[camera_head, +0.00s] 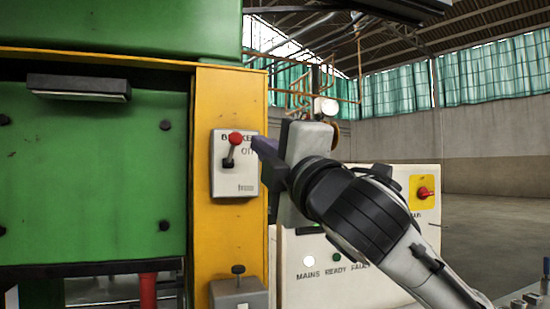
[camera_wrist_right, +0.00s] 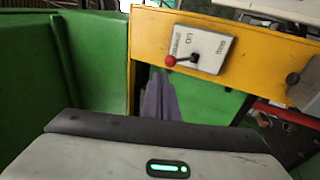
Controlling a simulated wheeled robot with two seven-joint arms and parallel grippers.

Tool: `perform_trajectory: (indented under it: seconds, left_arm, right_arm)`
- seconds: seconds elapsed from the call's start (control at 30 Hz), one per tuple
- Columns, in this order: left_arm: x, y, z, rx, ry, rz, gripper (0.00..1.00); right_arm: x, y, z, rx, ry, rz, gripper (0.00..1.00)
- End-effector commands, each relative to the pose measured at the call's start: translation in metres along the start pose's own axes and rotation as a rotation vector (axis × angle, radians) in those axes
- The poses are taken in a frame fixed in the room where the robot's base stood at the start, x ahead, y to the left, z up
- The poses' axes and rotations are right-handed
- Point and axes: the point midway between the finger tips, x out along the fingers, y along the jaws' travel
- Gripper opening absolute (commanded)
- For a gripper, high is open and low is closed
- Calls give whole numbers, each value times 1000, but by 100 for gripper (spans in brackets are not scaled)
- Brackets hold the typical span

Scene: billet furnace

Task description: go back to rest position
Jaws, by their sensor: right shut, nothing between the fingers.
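My right arm comes in from the lower right in the head view. My right gripper (camera_head: 262,150) is shut and empty, with its tip close to the right edge of the breaker box (camera_head: 234,182). I cannot tell from the head view whether it touches the box. The breaker has a lever with a red knob (camera_head: 235,138), which points up. In the right wrist view, the shut fingers (camera_wrist_right: 160,97) point toward the yellow post, apart from the breaker box (camera_wrist_right: 208,49) and its red knob (camera_wrist_right: 170,61). My left gripper is not in view.
The box sits on a yellow post (camera_head: 230,95) beside a green furnace door (camera_head: 95,180). A white control cabinet (camera_head: 320,290) with lamps and a red switch (camera_head: 423,193) stands behind my right arm. Open floor (camera_head: 485,215) lies at the right.

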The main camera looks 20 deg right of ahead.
Motion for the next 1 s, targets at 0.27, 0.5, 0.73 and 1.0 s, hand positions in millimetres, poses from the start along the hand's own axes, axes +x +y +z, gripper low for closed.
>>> perform_trajectory:
  seconds: [0.27, 0.5, 0.73, 1.0]
  left_arm:
    - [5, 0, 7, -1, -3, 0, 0]
    - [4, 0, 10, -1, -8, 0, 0]
    - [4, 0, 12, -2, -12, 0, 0]
    - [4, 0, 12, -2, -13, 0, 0]
  right_arm:
    - [-33, 6, 1, -1, -1, 2, 0]
    - [-33, -1, -1, 11, 5, -11, 0]
    - [-17, -110, -28, 193, 79, -183, 0]
    - [-46, -301, -62, 564, 96, -473, 0]
